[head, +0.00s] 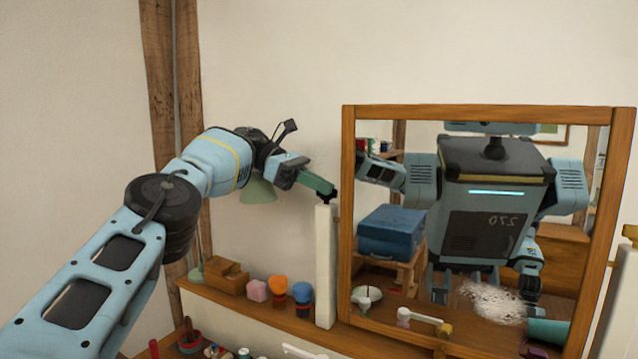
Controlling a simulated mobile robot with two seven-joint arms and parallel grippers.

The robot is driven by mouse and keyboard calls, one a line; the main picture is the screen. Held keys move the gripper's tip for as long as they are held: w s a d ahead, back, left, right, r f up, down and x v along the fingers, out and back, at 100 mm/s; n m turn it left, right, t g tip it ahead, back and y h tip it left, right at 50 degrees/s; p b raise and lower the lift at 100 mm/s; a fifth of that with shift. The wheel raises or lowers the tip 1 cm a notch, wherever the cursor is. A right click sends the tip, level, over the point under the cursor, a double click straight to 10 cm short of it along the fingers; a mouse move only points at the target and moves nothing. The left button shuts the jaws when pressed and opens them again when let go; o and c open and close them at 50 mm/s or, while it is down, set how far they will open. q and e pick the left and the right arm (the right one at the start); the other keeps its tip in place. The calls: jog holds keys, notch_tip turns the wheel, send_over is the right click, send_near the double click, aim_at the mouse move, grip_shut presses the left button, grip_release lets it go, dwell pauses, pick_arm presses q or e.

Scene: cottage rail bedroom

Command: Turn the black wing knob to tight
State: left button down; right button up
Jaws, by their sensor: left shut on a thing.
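The black wing knob (328,198) is a small dark piece at the top of the white post (325,265), beside the left side of the mirror frame. My left gripper (325,190) reaches it from the left, with its green fingers shut on the knob. The fingers hide most of the knob, so the angle of its wings cannot be made out. My right gripper does not show directly.
The wood-framed mirror (347,200) stands right of the post and reflects my body and a blue box. A shelf (230,300) below holds a wooden block (224,280), a pink block (257,290), an orange-topped item (278,288) and a blue-topped item (302,294).

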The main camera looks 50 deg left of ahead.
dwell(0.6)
pick_arm(q)
jog(key=c, duration=1.9)
grip_release()
